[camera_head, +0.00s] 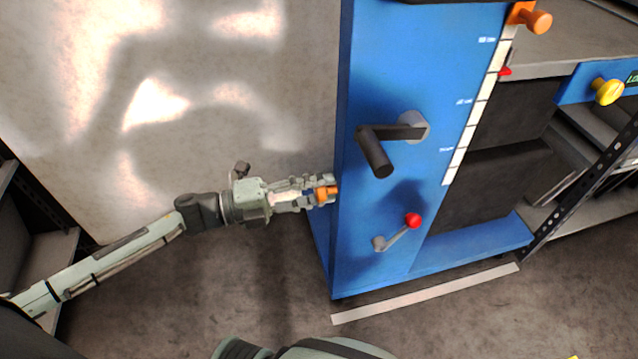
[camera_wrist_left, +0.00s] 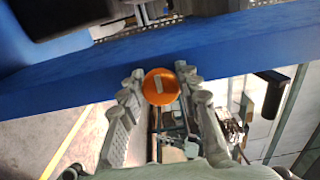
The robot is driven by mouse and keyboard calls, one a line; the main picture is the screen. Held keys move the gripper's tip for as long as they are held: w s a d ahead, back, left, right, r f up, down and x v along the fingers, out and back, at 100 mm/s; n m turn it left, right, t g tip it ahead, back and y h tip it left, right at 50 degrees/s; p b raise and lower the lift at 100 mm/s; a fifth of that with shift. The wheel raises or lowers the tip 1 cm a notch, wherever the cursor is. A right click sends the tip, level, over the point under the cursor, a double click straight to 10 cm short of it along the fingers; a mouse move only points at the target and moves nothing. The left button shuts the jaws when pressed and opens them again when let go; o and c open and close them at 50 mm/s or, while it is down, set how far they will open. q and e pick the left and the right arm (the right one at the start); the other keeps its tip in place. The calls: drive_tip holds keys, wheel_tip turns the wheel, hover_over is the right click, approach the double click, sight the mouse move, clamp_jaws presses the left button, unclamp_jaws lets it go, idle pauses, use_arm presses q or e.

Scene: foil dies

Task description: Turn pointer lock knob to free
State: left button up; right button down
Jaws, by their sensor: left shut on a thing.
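An orange knob (camera_head: 327,193) sticks out of the left side of the blue machine (camera_head: 400,65). It also shows in the left wrist view as an orange disc with a pale line (camera_wrist_left: 161,87) across its face. My left gripper (camera_head: 322,190) reaches it from the left and is shut on it, with one finger on each side of the disc. In the left wrist view the gripper (camera_wrist_left: 160,95) frames the knob in front of a blue edge. I cannot read any lock or free marking. My right gripper is not in view.
The machine's front carries a black-handled crank (camera_head: 375,152), a small red-ball lever (camera_head: 413,221) and a white scale with a red pointer (camera_head: 505,71). Another orange knob (camera_head: 538,21) and a yellow knob (camera_head: 607,91) are at the right. The floor below my left arm is clear.

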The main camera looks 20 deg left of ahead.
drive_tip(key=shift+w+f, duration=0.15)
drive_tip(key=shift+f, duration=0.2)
use_arm(q)
drive_tip(key=o, duration=1.1)
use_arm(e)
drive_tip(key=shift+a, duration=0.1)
use_arm(q)
drive_tip(key=v, duration=1.2)
